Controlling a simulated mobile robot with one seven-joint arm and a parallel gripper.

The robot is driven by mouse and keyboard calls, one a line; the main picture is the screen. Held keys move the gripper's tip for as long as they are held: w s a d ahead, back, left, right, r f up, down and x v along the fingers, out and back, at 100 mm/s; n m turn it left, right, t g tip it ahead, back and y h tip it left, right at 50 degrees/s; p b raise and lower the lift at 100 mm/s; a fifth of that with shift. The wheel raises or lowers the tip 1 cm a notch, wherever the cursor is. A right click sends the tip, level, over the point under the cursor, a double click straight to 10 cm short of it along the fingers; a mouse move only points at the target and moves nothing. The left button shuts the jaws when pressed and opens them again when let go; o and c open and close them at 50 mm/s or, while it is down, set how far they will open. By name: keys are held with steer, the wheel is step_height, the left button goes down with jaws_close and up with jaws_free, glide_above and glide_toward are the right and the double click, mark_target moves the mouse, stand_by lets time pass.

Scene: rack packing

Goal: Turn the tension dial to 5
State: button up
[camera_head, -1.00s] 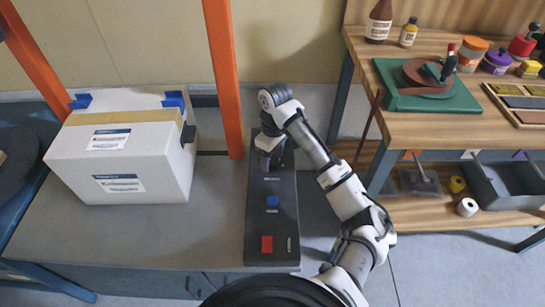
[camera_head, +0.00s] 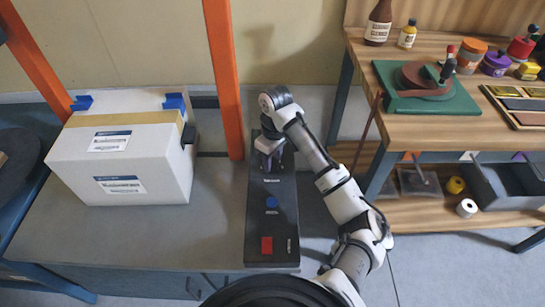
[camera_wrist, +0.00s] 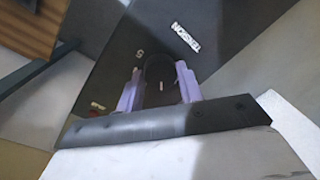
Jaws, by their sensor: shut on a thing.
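The black control panel (camera_head: 285,215) lies on the grey bench. Its tension dial is hidden under my gripper (camera_head: 270,160) in the head view. In the wrist view the dark round dial (camera_wrist: 160,72) sits between the two purple fingers of my gripper (camera_wrist: 159,86), which are shut on its sides. A small pale mark shows on the dial. A printed 5 (camera_wrist: 139,53) lies just beyond the dial, near the left finger's tip. The white TENSION label (camera_wrist: 187,38) is farther up and right on the panel. Other scale numbers are not readable.
A large white box (camera_head: 125,165) stands to the left. A wooden workbench (camera_head: 440,125) is to the right.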

steer(key=m+p, duration=0.2)
steer(key=p, duration=0.1)
steer(key=shift+s+a+r+m, duration=0.1)
steer(key=shift+r+m, duration=0.15)
steer(key=shift+m, duration=0.15)
steer(key=m+p, duration=0.3)
steer(key=p, duration=0.1)
steer(key=shift+m, duration=0.3)
steer(key=m+p, duration=0.3)
steer(key=p, duration=0.1)
steer(key=shift+s+m, duration=0.1)
steer(key=shift+m, duration=0.2)
steer(key=m+p, duration=0.3)
steer(key=shift+m+t+p, duration=0.3)
steer(key=shift+t+p, duration=0.05)
steer(key=shift+t, duration=0.05)
steer(key=m, duration=0.1)
steer(key=m+p, duration=0.1)
steer(key=m, duration=0.3)
steer(key=shift+f, duration=0.25)
steer(key=m, duration=0.4)
steer(key=shift+m+t, duration=0.3)
steer(key=shift+m, duration=1.5)
